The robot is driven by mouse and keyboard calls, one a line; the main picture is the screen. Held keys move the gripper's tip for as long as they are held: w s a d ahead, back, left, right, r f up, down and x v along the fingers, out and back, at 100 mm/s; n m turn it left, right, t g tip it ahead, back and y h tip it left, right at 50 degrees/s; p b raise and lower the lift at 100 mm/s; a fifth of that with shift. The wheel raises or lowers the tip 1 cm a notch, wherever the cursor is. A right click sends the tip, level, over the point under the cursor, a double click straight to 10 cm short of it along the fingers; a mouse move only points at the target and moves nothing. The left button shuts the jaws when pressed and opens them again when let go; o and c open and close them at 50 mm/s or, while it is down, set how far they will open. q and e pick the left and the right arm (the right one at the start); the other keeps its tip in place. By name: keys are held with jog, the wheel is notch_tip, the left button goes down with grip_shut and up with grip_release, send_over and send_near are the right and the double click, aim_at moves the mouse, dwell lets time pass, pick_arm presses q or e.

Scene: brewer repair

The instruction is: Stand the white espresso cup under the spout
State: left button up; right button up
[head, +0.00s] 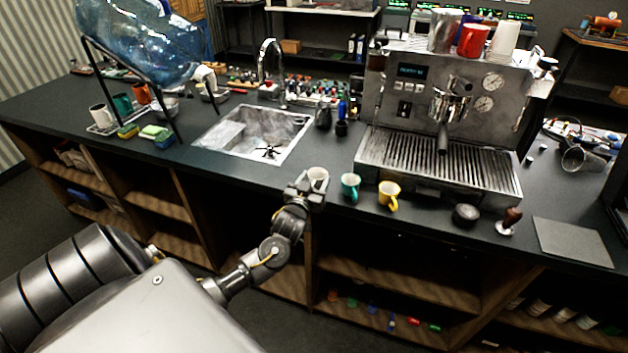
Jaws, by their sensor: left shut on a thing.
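The white espresso cup (318,176) is at the counter's front edge, left of the teal cup. My left gripper (312,187) is shut on it, and the fingers hide part of the cup. I cannot tell whether the cup still touches the counter. The espresso machine (408,107) stands to the right on the counter. Its spout (443,128) hangs at the middle front under the portafilter, above a slatted drip tray (480,170). No cup stands on the drip tray. My right gripper is not in view.
A teal cup (350,187) and a yellow cup (389,195) stand in front of the drip tray. A dark puck-like object (466,215) and a tamper (509,221) are to their right. A sink (245,135) lies behind left. More cups sit on top of the machine.

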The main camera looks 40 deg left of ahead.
pick_arm(q)
jog(key=o, duration=1)
jog(key=shift+f, duration=0.1)
jog(key=shift+r, duration=0.25)
jog(key=b+v, duration=0.2)
jog(key=v, duration=1)
jog(key=shift+f, duration=0.1)
